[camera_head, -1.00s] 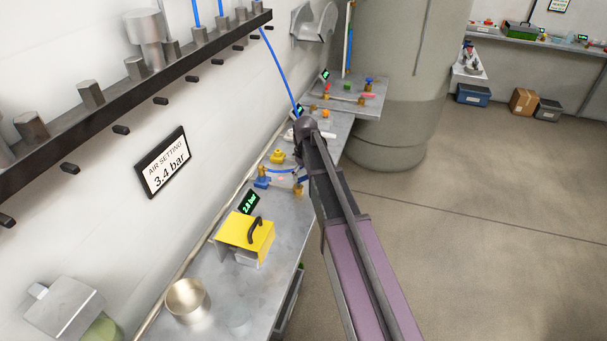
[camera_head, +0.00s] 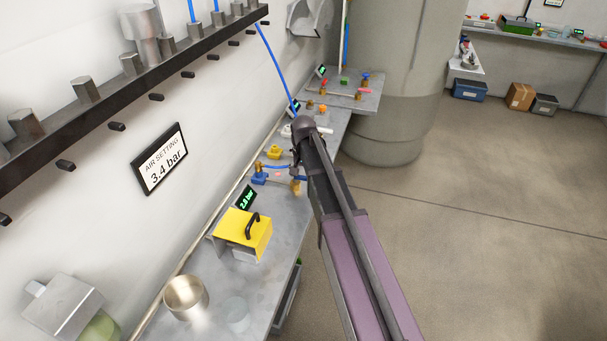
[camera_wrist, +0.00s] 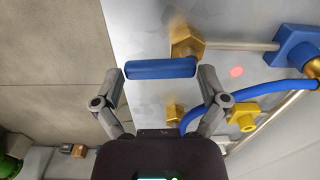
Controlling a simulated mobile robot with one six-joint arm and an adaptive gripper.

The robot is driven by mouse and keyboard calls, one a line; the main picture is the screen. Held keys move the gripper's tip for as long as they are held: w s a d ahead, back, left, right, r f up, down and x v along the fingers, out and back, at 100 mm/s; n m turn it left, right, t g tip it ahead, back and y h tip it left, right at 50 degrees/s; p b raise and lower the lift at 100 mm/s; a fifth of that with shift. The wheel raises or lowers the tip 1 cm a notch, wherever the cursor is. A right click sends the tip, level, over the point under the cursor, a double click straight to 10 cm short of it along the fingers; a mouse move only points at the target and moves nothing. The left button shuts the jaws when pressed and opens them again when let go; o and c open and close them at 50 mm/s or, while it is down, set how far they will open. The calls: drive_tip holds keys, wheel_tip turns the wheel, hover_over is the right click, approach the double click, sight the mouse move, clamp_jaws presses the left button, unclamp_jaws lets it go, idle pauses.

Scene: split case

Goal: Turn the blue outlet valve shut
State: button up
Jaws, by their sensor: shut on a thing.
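The blue outlet valve's handle (camera_wrist: 160,68) is a short blue bar in the wrist view. It lies between my two fingertips, with its right end near the brass valve body (camera_wrist: 187,42). My gripper (camera_wrist: 162,76) is shut on this bar, one fingertip at each end. In the head view my gripper (camera_head: 297,160) is small and mostly hidden by my arm. The brass valve body (camera_head: 296,187) shows just below it, near the bench's right edge. The handle is hard to make out there.
A pipe joins the brass body to a blue block (camera_wrist: 298,46). A blue hose (camera_wrist: 252,92) and a yellow fitting (camera_wrist: 243,117) lie close to my right finger. A yellow box (camera_head: 243,233) and metal cup (camera_head: 185,297) stand nearer on the bench. Open floor lies right.

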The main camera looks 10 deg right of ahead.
drive_tip(key=shift+s+m, duration=0.15)
drive_tip(key=shift+m, duration=0.25)
drive_tip(key=o, duration=0.8)
drive_tip(key=shift+c, duration=0.2)
drive_tip(key=shift+n, duration=0.5)
